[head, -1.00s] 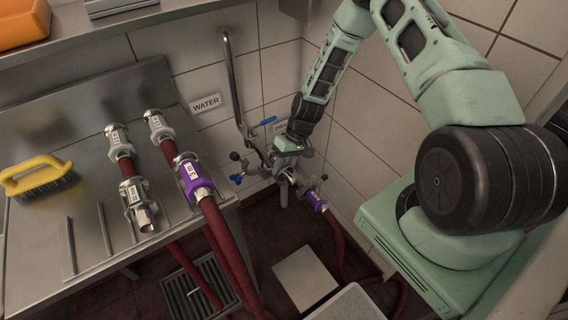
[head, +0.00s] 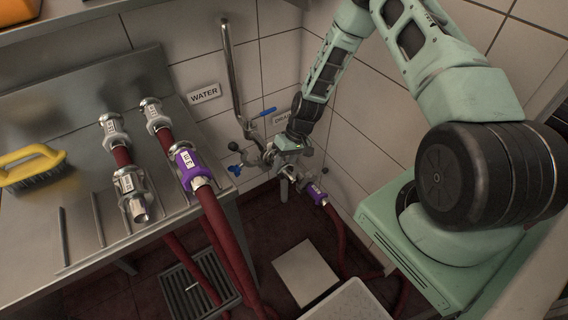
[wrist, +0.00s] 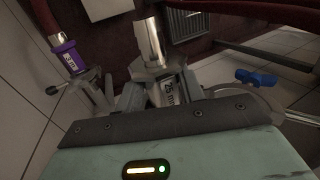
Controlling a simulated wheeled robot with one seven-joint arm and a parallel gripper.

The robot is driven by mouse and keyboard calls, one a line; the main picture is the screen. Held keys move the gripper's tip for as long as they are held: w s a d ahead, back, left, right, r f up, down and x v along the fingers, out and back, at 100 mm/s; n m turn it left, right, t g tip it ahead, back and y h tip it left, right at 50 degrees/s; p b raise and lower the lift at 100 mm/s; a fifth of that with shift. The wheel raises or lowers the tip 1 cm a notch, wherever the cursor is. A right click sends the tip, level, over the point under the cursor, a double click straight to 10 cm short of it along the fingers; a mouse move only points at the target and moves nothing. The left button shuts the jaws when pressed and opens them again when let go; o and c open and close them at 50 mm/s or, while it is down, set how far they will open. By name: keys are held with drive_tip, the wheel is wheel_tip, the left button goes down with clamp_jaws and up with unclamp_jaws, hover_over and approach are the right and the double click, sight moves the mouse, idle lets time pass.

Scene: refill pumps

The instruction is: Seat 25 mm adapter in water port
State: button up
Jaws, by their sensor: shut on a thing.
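My gripper (wrist: 160,95) is shut on the 25 mm adapter (wrist: 151,45), a silver metal cylinder with a white "25 mm" label between the fingers. Its open barrel points away from my gripper in the wrist view. In the head view my gripper (head: 287,152) is low in the corner by the wall fittings, and the adapter (head: 284,188) shows below it, partly hidden. The WATER sign (head: 204,93) is on the wall to the left, beside a metal pipe. The water port is not clearly visible; I cannot tell whether the adapter touches it.
A purple-collared hose coupling (head: 316,194) is close right of my gripper; it also shows in the wrist view (wrist: 68,58). A blue handle (head: 235,170) is to the left. Several hose couplings lie on the steel counter (head: 85,215). A floor drain (head: 198,287) is below.

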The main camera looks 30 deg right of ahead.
drive_tip(key=shift+f, duration=0.15)
drive_tip(key=o, duration=1.2)
drive_tip(key=shift+o, duration=0.2)
drive_tip(key=b+v, duration=0.1)
drive_tip(key=v, duration=1.6)
drive_tip(key=shift+r, duration=0.25)
drive_tip(key=shift+w, duration=0.1)
